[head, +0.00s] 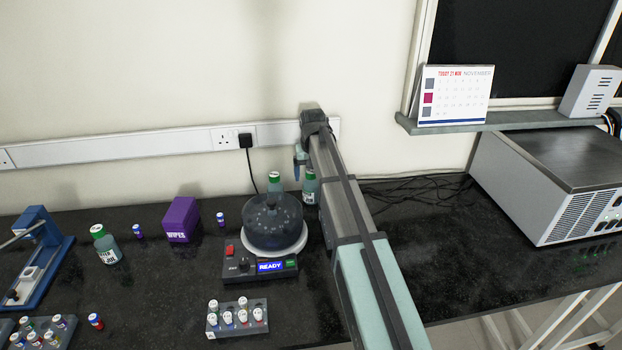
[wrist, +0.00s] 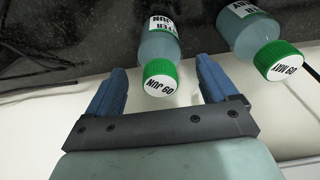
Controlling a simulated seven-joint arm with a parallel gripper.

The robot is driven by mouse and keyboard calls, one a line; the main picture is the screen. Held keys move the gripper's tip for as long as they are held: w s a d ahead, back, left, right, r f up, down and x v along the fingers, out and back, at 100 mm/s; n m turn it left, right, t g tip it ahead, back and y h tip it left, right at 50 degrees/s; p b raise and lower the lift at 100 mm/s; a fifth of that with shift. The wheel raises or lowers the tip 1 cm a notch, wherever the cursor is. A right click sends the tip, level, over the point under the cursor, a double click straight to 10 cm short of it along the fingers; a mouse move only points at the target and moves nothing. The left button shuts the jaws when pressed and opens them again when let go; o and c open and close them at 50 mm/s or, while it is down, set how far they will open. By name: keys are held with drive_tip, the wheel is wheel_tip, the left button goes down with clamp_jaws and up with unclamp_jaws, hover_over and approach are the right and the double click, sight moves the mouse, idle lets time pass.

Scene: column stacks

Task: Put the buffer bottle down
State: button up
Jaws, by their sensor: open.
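A green-capped bottle with a cap reading "09 JUN" (wrist: 160,45) lies between the two blue fingers of my gripper (wrist: 160,75) in the wrist view. The fingers are spread, with a visible gap on each side of its cap. In the head view this bottle (head: 310,188) stands on the bench by the wall, partly hidden by my arm, with my gripper (head: 300,168) at it. A second green-capped bottle, marked "09 MAY" (wrist: 262,40), is beside it; it also shows behind the centrifuge in the head view (head: 275,182). A third similar bottle (head: 105,245) stands at left.
A round, dark-lidded centrifuge (head: 272,225) reading "READY" stands close in front of the bottles. A vial rack (head: 238,318), a purple wipes box (head: 181,220) and loose vials lie nearby. Black cables (head: 415,187) run along the wall. The bench right of my arm is mostly clear.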

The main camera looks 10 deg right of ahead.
drive_tip(key=r, duration=0.3)
drive_tip(key=s+r, duration=0.1)
drive_tip(key=r, duration=0.5)
drive_tip(key=shift+s+r, duration=0.1)
drive_tip(key=shift+s, duration=0.1)
